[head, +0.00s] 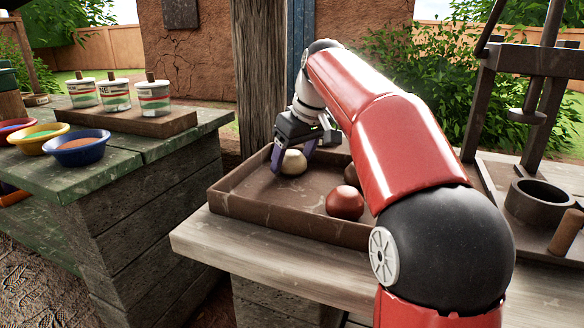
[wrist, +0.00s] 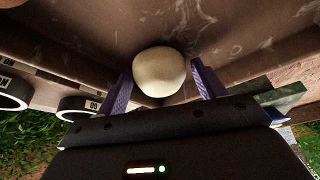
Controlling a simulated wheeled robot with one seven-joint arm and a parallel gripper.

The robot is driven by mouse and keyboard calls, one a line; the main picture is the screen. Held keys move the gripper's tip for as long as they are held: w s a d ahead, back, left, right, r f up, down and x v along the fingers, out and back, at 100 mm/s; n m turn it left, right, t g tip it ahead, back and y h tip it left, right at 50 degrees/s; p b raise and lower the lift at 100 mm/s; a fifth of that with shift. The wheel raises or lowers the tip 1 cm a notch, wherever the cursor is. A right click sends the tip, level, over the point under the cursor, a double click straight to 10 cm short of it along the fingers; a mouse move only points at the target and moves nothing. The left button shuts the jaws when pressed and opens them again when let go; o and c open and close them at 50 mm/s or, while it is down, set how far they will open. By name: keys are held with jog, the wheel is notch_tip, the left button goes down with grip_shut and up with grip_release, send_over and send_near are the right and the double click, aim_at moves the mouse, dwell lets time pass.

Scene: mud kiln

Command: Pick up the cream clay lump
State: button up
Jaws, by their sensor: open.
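The cream clay lump (head: 293,162) is a round pale ball near the back left of the brown wooden tray (head: 268,223). In the wrist view the lump (wrist: 161,72) lies between the two purple fingers. My gripper (head: 291,164) is open and low over the tray, with one finger on each side of the lump. In the wrist view my gripper (wrist: 162,85) shows a gap between the lump and each finger. The red-brown clay lump (head: 345,203) lies in the tray to the front right of the cream one. A darker brown lump (head: 350,174) is partly hidden behind my arm.
The tray's raised walls surround the lumps, on a pale wooden table (head: 200,247). A wooden post (head: 259,75) stands just behind the tray. A press (head: 528,85) and a dark round ring (head: 537,203) are at right. Bowls and labelled cups stand on the green table (head: 80,180) at left.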

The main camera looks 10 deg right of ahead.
jog(key=shift+c, duration=0.3)
jog(key=c, duration=0.8)
